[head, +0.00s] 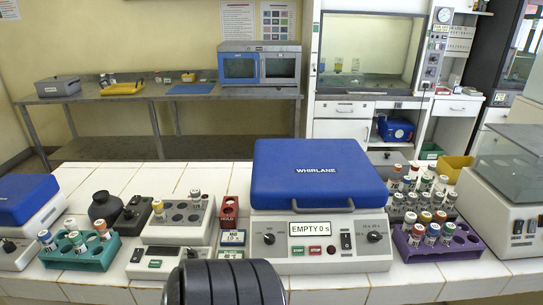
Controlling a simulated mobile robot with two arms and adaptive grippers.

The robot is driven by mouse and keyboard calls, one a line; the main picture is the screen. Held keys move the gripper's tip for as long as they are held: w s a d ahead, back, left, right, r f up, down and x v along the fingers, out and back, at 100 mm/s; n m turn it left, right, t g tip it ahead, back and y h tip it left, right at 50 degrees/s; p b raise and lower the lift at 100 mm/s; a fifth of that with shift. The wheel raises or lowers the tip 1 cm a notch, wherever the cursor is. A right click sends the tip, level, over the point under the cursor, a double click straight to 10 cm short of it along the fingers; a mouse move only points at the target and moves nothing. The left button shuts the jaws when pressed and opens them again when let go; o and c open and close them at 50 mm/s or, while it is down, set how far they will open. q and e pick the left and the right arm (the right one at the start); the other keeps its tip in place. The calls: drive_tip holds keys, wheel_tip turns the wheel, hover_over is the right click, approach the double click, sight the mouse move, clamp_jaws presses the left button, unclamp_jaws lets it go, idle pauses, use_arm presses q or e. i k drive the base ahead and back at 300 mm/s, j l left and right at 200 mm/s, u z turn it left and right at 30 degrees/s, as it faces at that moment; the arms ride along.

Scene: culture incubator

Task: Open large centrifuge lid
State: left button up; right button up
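The large centrifuge (268,259) stands in the middle of the white tiled bench. Its blue lid (318,178), marked WHIRLANE, lies shut over the body. A silver handle bar (323,207) runs along the lid's front edge. The inside of the centrifuge is hidden. Neither of my grippers is in view.
Left of the centrifuge are a small device with a tube block (178,234), a red holder (229,212) and a green tube rack (82,256). A purple tube rack (437,243) and a grey rack stand close on its right. A strip of bench in front is bare.

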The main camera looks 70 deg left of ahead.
sight(303, 175)
drive_tip(key=j+u, duration=0.1)
drive_tip(key=u, duration=1.85)
